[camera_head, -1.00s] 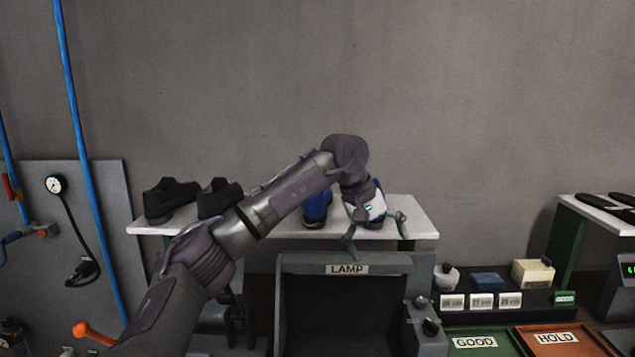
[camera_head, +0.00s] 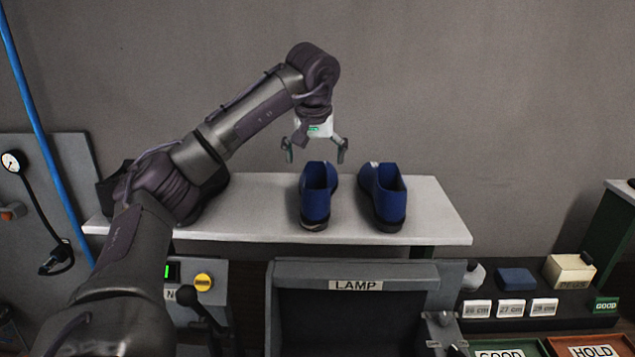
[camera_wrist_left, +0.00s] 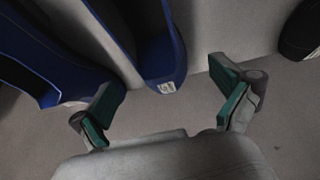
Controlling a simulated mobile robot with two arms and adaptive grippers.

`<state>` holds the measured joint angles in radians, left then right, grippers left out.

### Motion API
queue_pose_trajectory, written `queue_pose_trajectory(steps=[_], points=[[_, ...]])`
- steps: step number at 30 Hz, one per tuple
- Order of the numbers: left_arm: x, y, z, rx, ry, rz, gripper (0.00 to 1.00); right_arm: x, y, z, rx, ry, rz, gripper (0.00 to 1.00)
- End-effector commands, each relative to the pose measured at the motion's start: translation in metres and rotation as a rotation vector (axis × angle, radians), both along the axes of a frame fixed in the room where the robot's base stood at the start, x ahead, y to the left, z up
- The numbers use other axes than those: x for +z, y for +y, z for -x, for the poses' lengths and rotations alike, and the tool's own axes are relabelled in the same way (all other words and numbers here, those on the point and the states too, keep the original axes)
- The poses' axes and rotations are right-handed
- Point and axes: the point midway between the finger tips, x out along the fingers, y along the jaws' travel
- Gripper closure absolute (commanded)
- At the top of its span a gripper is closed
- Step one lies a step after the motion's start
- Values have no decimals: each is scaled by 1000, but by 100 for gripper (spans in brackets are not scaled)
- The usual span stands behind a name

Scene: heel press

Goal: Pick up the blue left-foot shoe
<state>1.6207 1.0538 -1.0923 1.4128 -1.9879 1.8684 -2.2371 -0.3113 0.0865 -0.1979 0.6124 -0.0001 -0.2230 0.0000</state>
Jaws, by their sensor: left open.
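Two blue shoes stand side by side on a light shelf (camera_head: 260,210). The left one in the head view (camera_head: 315,203) is below my left gripper (camera_head: 315,155); the other blue shoe (camera_head: 387,205) is to its right. I cannot tell for sure from their shapes which is the left-foot one. My left gripper is open and empty, pointing down above the left one. In the left wrist view, one blue shoe end with a small pale label (camera_wrist_left: 160,55) shows between the open fingers (camera_wrist_left: 168,106). The other blue shoe (camera_wrist_left: 60,65) is at the left. My right gripper is not in view.
Black shoes (camera_head: 215,183) stand at the shelf's left end, partly hidden by my left arm. A panel marked LAMP (camera_head: 355,286) is below the shelf. Shelf room is free right of the blue shoes. The wall (camera_head: 480,100) is behind.

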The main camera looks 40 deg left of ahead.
Motion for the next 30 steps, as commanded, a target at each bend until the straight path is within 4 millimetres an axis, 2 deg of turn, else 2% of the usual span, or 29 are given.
queue_pose_trajectory(steps=[3, 7, 11, 14, 18, 26, 30], points=[[-14, 4, -4, 2, 2, 0, 0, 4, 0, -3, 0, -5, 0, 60], [-20, 6, -6, 1, 1, 1, 0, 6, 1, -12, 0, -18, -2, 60], [-33, 9, -10, 2, 4, 0, 0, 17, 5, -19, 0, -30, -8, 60], [-47, 11, -15, 2, 5, 0, 0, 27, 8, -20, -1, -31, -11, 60], [-64, 15, -20, 2, 2, 0, 0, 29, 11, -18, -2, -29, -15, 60], [-68, 16, -22, 1, -2, 1, 0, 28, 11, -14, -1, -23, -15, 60], [-68, 16, -22, 1, -1, 1, 20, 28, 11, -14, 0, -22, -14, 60]])
